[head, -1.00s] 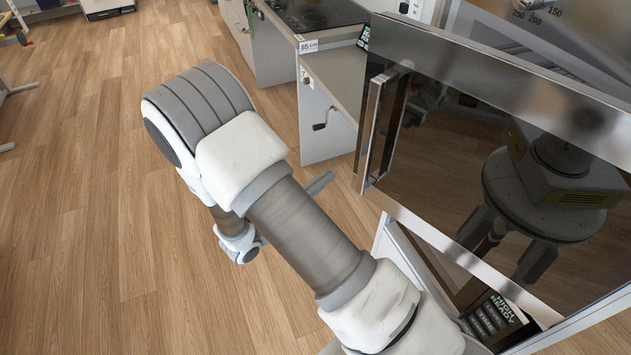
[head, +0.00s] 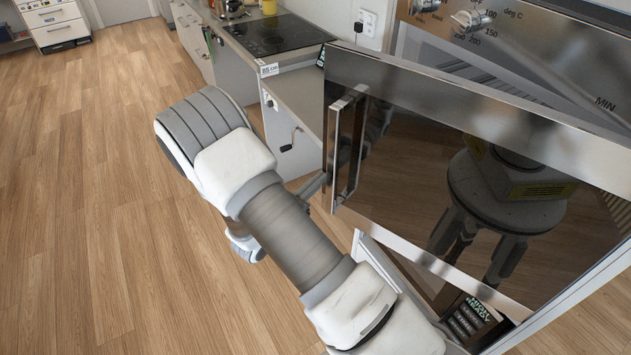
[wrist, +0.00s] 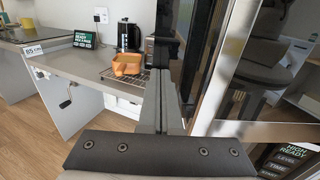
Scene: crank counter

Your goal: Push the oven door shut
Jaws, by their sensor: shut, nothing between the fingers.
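The oven door (head: 480,180) is a dark glass panel with a steel frame and stands open, swung out from the oven. Its upright steel handle (head: 345,145) is at its left edge. In the wrist view the door's glass (wrist: 260,85) fills the right side. My gripper (head: 322,180) is mostly hidden behind my arm in the head view, with its fingers showing beside the lower handle. In the wrist view my gripper (wrist: 166,90) is shut and empty, just left of the door. I cannot tell whether it touches the door or handle.
A counter with a black cooktop (head: 270,35) runs back to the left. A crank (head: 291,140) sticks out from a lower counter. An orange bowl (wrist: 127,64) sits on a wire rack, near a small display (wrist: 85,40). The wooden floor (head: 90,200) at left is clear.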

